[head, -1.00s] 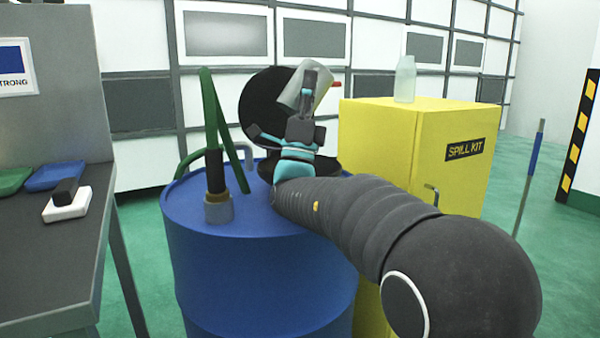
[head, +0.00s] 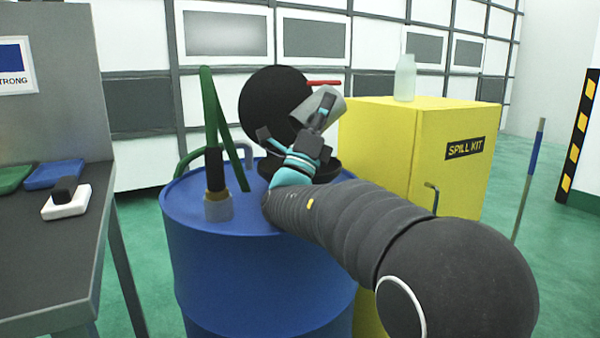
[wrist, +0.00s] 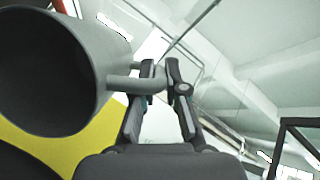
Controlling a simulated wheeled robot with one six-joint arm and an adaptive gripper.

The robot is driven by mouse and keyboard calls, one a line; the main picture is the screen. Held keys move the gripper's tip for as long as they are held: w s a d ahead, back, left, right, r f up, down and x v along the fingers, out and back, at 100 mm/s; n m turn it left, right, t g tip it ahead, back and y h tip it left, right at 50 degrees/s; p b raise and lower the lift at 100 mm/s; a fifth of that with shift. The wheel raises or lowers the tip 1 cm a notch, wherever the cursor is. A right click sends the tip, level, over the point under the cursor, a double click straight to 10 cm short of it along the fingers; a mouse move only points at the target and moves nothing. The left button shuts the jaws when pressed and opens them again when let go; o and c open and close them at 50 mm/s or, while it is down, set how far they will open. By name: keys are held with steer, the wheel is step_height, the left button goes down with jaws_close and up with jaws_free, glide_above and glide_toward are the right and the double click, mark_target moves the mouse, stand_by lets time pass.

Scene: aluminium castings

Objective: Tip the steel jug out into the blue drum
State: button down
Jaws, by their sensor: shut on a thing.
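The steel jug (head: 309,109) is held above the back of the blue drum (head: 245,270), steeply tilted. It is close in front of a round black lid (head: 268,105) that stands open over a black funnel (head: 327,170) on the drum top. My gripper (head: 325,108) is shut on the jug's handle. In the wrist view the jug (wrist: 112,65) fills the upper left with its dark mouth showing, and the gripper fingers (wrist: 160,72) close on its handle. No stream is visible, and the jug's contents cannot be made out.
A green bent handle (head: 213,110) on a pump fitting stands on the drum's left side. A yellow spill kit box (head: 390,140) with a clear bottle (head: 405,78) on it stands close to the right. A grey bench (head: 50,250) with trays is at the left.

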mark_target(342, 113)
steer(key=shift+w+d+r, duration=0.1)
steer(key=shift+d, duration=0.05)
steer(key=shift+w+d+r+m+g+p, duration=0.1)
steer(key=shift+d+m+g+p, duration=0.15)
steer(key=shift+g, duration=0.2)
steer(key=shift+w+d+r+m+g+p, duration=0.1)
steer(key=shift+m+g+p, duration=0.1)
steer(key=shift+m+g, duration=0.2)
steer(key=g, duration=0.1)
steer(key=w+d+f+m+g, duration=0.1)
steer(key=d+f+m+g+p, duration=0.1)
steer(key=shift+w+d+g, duration=0.2)
steer(key=shift+w+g, duration=0.05)
steer(key=shift+g, duration=0.1)
steer(key=w+d+f+m+g+y+p, duration=0.2)
steer(key=w+d+g+y, duration=0.1)
steer(key=g+y, duration=0.3)
steer(key=w+d+f+m+g+y+p, duration=0.2)
steer(key=w+d+g+y, duration=0.1)
steer(key=d+g+y, duration=0.2)
steer(key=shift+d+g+y, duration=0.35)
steer(key=shift+g+y, duration=0.75)
steer(key=shift+y, duration=0.6)
